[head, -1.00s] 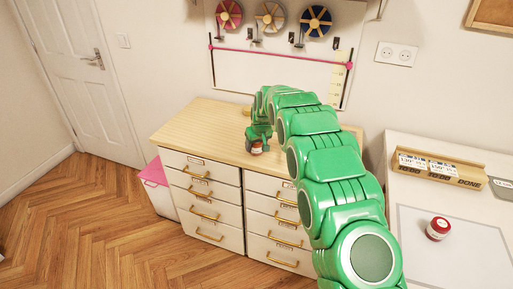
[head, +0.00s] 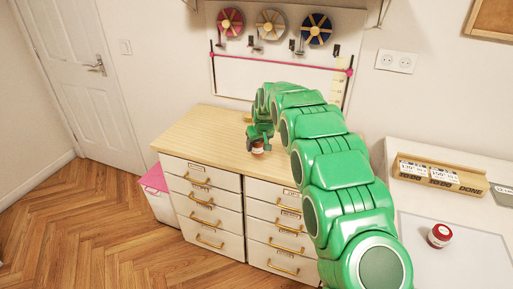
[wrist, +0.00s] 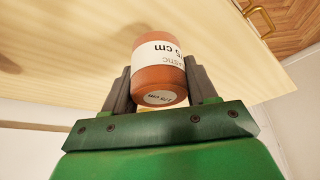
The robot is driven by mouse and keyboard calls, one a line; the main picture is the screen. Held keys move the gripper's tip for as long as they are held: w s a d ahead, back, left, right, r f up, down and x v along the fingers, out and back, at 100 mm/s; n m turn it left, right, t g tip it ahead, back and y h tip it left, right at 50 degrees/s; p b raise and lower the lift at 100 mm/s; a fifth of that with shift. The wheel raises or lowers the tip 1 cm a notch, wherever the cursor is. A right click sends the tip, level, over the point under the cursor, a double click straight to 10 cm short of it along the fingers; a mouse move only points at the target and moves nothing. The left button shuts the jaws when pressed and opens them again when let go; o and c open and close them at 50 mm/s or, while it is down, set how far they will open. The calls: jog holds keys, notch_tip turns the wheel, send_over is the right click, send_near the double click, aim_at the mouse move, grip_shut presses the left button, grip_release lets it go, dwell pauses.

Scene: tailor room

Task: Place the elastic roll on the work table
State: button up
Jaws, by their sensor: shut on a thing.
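An orange-brown elastic roll (wrist: 160,72) with a white label reading "ELASTIC" and "75 cm" is between the two dark fingers of my gripper (wrist: 159,82) in the wrist view. My gripper is shut on it. In the head view the held roll (head: 258,149) shows small below my gripper (head: 258,140), over the front part of the wooden-topped drawer cabinet (head: 205,130). I cannot tell whether it touches that top. A white table (head: 395,152) is at the right. A similar red-and-white roll (head: 440,235) stands on its pale mat (head: 465,262).
A wooden holder (head: 440,177) with number cards stands at the back of the white table. Spools (head: 270,27) hang on the wall above the cabinet. A pink-lidded bin (head: 153,180) stands left of the cabinet. The left part of the cabinet top is clear.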

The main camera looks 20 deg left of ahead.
aim_at(257, 144)
jog(key=s+r, duration=0.1)
jog(key=s+d+r, duration=0.1)
jog(key=r, duration=0.1)
jog(key=s+d+r, duration=0.1)
jog(key=r, duration=0.1)
jog(key=shift+s+d+r, duration=0.1)
jog(key=shift+s+r, duration=0.05)
jog(key=shift+s, duration=0.2)
jog(key=s+d+r, duration=0.4)
jog(key=s, duration=0.3)
jog(key=shift+s+d, duration=0.25)
jog(key=shift+s, duration=0.1)
